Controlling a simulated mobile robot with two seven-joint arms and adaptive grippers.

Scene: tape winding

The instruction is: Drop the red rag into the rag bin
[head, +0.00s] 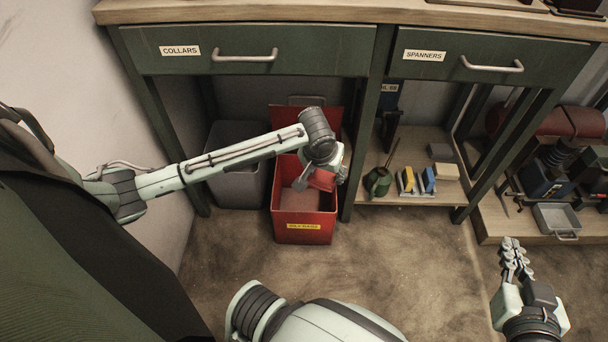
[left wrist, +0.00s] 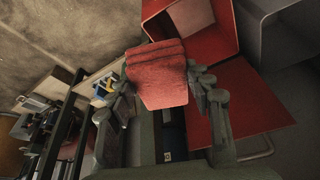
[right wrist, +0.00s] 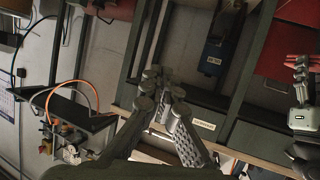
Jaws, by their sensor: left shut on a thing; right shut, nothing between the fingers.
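The red rag (head: 321,180) is held in my left gripper (head: 318,176), over the right part of the rag bin's opening in the head view. In the left wrist view the folded rag (left wrist: 160,76) sits between the two fingers. The rag bin (head: 304,236) is a red box with a yellow label, standing on the floor under the bench. Its lid (head: 287,118) is raised at the back. Part of its inside is hidden by my left gripper. My right gripper (head: 515,256) is shut and empty, far to the right of the bin.
A grey bin (head: 237,190) stands just left of the red bin. A bench leg (head: 361,150) rises close on the right. Drawers marked COLLARS (head: 180,50) and SPANNERS (head: 424,55) hang above. A low shelf (head: 400,196) holds an oil can and blocks. The floor in front is clear.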

